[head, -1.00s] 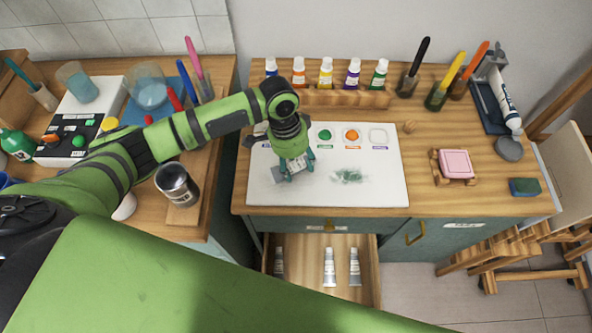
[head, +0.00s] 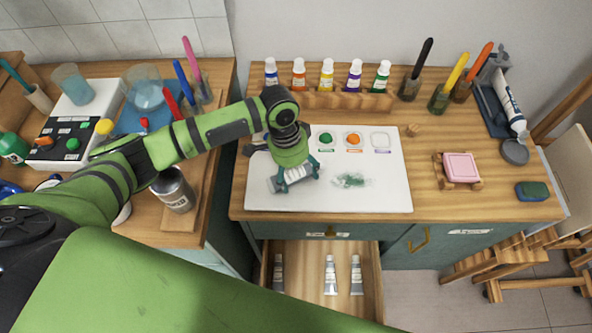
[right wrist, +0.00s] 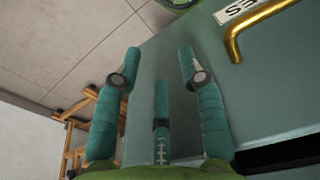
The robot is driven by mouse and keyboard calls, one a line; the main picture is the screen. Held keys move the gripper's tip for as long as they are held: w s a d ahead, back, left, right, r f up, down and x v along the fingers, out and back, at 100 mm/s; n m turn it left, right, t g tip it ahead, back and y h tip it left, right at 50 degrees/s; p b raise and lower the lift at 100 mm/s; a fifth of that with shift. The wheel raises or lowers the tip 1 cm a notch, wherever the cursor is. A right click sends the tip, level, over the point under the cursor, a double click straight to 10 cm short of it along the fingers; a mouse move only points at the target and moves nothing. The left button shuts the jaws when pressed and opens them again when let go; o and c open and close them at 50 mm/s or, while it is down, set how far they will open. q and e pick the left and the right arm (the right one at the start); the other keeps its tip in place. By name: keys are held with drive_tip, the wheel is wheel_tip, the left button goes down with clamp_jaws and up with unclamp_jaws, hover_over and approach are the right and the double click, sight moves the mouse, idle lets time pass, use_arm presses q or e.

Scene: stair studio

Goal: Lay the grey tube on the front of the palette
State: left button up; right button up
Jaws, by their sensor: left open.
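The white palette (head: 398,195) lies on the wooden desk top, with green and orange paint wells at its back and a green smear toward its front. A grey tube (head: 297,174) shows at the palette's front left, under my left gripper (head: 298,179). The gripper's teal fingers are open on either side of it, and part of the tube is hidden by the hand. I cannot tell whether the fingers touch it. My right gripper (right wrist: 160,68) is open and empty in the right wrist view, before a teal cabinet front.
The open drawer (head: 310,255) below the palette holds several grey tubes. Coloured paint tubes stand in a wooden rack (head: 340,101) behind the palette. A pink block (head: 461,167) sits to the right. A dark jar (head: 174,190) stands left, near my left arm. A brass handle (right wrist: 236,42) is near my right gripper.

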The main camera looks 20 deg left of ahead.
sight(289, 171)
use_arm(q)
wheel_tip(289, 171, up, 12)
drive_tip(key=a+b, duration=0.1)
drive_tip(key=a, duration=0.1)
drive_tip(key=shift+w+b, duration=0.35)
drive_tip(key=shift+b, duration=0.05)
drive_tip(key=shift+r, duration=0.1)
